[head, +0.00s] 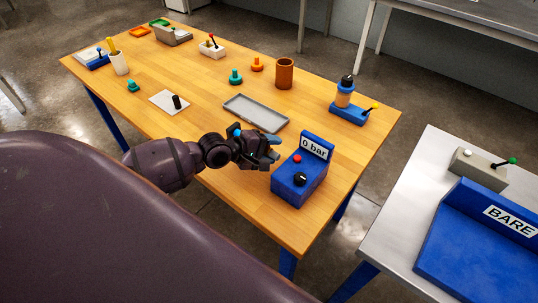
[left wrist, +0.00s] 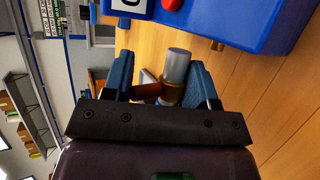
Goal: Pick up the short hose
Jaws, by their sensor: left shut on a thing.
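My left gripper (head: 271,148) is just left of the blue box marked 0 bar (head: 300,182), above the wooden table's front edge. In the left wrist view its blue fingers (left wrist: 160,84) are on either side of a short grey cylinder with a brass-coloured collar (left wrist: 176,68), which looks like the short hose. The gripper is shut on it. Its lower end is hidden by the gripper, and I cannot make it out in the head view. A brown piece beside it is partly hidden. My right gripper is not in view.
A grey tray (head: 256,112) lies behind my left gripper, and a brown cup (head: 285,74) stands farther back. A blue stand with a bottle (head: 345,95) is at the right. A metal table (head: 400,220) with a blue basin is at the far right.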

